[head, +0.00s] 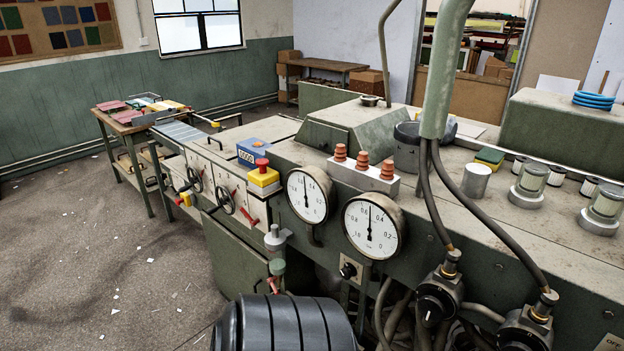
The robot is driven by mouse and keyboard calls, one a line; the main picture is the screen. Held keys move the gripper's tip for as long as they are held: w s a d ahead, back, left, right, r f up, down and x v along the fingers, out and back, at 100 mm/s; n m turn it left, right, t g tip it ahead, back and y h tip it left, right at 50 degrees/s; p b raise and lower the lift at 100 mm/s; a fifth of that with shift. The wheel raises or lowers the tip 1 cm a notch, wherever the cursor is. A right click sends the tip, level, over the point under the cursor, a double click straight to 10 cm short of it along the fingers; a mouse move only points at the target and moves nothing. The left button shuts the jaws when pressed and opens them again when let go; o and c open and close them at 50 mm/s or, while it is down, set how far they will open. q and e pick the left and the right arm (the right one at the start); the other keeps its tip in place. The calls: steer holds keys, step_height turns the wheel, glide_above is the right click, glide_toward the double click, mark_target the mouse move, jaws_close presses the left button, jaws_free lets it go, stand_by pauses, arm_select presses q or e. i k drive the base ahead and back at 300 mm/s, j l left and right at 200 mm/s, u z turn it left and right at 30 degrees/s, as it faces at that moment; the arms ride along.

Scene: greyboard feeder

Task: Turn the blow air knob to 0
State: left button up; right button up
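Two black rotary knobs sit on valve bodies with brass hose fittings at the lower right of the head view. One knob (436,303) is left of the other knob (524,331), which is partly cut off by the bottom edge. A smaller black knob (348,271) sits on a plate below the gauges. I cannot read which one is the blow air knob, and their scale marks are too small to read. Neither of my grippers is in view.
Two white dial gauges (372,228) are above the knobs. Dark hoses (480,222) run down to the valves. A black ribbed cylinder (287,326) fills the bottom middle. A red emergency button (262,165) is on the machine. Open floor (80,270) lies at left.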

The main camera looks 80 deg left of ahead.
mark_target(348, 270)
steer(key=k+l+u, duration=0.1)
steer(key=u, duration=2.1)
steer(key=k+l, duration=0.05)
